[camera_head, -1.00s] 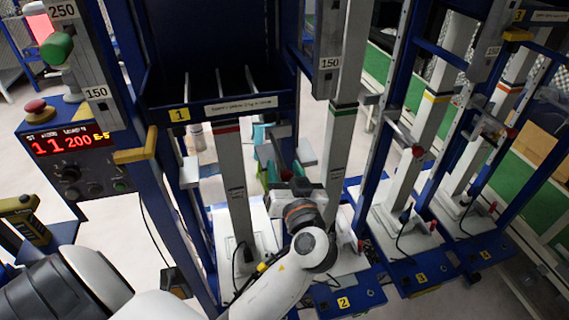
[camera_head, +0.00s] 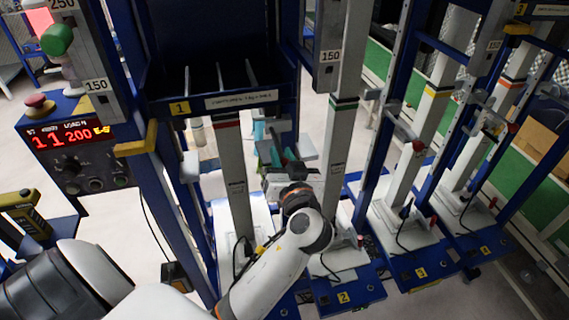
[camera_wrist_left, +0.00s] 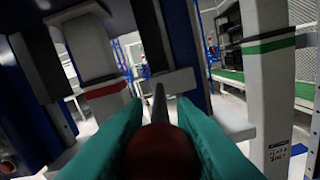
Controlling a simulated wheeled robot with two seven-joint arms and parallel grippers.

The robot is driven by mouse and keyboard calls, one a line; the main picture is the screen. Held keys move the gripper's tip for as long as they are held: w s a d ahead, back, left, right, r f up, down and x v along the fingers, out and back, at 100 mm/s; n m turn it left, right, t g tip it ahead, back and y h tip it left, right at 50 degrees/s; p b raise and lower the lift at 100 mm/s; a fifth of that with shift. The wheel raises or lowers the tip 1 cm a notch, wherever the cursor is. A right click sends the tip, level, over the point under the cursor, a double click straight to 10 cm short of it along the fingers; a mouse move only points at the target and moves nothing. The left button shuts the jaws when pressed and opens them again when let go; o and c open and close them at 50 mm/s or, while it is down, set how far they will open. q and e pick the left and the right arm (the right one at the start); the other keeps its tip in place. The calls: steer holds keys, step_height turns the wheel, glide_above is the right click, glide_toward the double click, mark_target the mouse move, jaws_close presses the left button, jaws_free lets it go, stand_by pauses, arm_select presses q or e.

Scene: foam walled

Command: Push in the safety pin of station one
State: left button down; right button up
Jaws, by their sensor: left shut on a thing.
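Station one is the blue frame with the yellow "1" label (camera_head: 180,108) and a grey-white column with a red band (camera_head: 227,125). My left gripper (camera_head: 274,158) is in front of this frame, right of that column. In the left wrist view its teal fingers (camera_wrist_left: 162,140) are shut on the dark red knob of the safety pin (camera_wrist_left: 160,152). The pin's thin grey shaft points away from me toward a light grey block (camera_wrist_left: 178,82). I cannot tell whether its tip touches or enters anything. My right gripper is in neither view.
A control box with a red display (camera_head: 70,137) and red button stands at the left. A green-banded column (camera_head: 338,135) stands close to the right of my gripper. Further numbered stations (camera_head: 420,272) stand to the right.

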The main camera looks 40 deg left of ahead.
mark_target(271, 128)
arm_select(q)
steer(key=b+x, duration=0.1)
steer(key=x, duration=0.5)
steer(key=shift+f, duration=0.1)
steer(key=shift+w+a, duration=0.3)
steer(key=shift+a, duration=0.05)
steer(key=shift+r, duration=0.25)
steer(key=c, duration=1.3)
jaws_free()
steer(key=shift+c, duration=0.2)
steer(key=shift+o, duration=0.8)
steer(key=shift+w+a+f, duration=0.1)
steer(key=shift+w+f, duration=0.05)
